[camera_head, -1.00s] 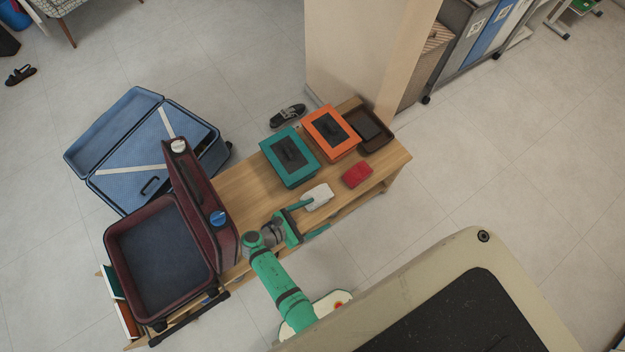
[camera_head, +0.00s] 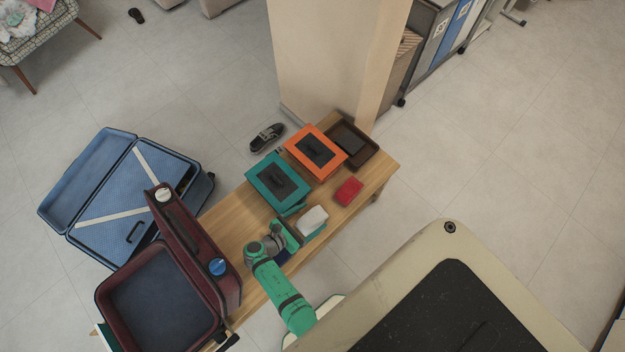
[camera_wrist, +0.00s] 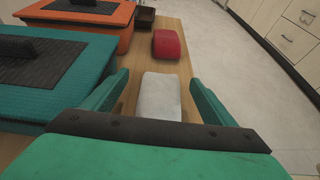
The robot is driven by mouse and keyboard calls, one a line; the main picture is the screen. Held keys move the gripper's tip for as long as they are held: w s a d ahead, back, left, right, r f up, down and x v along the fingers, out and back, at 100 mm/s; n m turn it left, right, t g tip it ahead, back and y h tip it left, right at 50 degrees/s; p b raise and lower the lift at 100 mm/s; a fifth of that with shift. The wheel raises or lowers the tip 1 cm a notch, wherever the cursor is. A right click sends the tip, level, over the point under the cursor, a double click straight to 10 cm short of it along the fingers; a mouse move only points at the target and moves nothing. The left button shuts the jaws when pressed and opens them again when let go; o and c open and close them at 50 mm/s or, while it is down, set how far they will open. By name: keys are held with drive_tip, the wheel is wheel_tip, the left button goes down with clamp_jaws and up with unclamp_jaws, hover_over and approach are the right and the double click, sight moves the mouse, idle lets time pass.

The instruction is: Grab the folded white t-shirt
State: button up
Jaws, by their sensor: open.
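The folded white t-shirt (camera_head: 313,220) lies on the wooden bench, near its front edge. In the wrist view the white t-shirt (camera_wrist: 159,97) sits between my two green fingers, with a strip of wood showing on its left. My gripper (camera_head: 303,226) is open and low at the near end of the shirt. In the wrist view my gripper (camera_wrist: 158,85) has one finger on each side of the shirt; I cannot tell whether either touches it. The near end of the shirt is hidden by my gripper's dark palm.
A teal box (camera_head: 262,169) stands close behind the shirt, left of my gripper in the wrist view. A red folded item (camera_head: 349,191), an orange box (camera_head: 299,147) and a brown tray (camera_head: 367,158) are farther right. An open maroon suitcase (camera_head: 232,281) is at left.

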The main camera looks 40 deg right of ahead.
sight(321, 212)
drive_tip(key=shift+s+x, duration=0.15)
drive_tip(key=shift+x, duration=1.2)
drive_tip(key=shift+s+x, duration=0.1)
drive_tip(key=shift+x, duration=1.3)
drive_tip(key=shift+a+f, duration=0.1)
drive_tip(key=shift+f, duration=0.1)
drive_tip(key=c, duration=1.2)
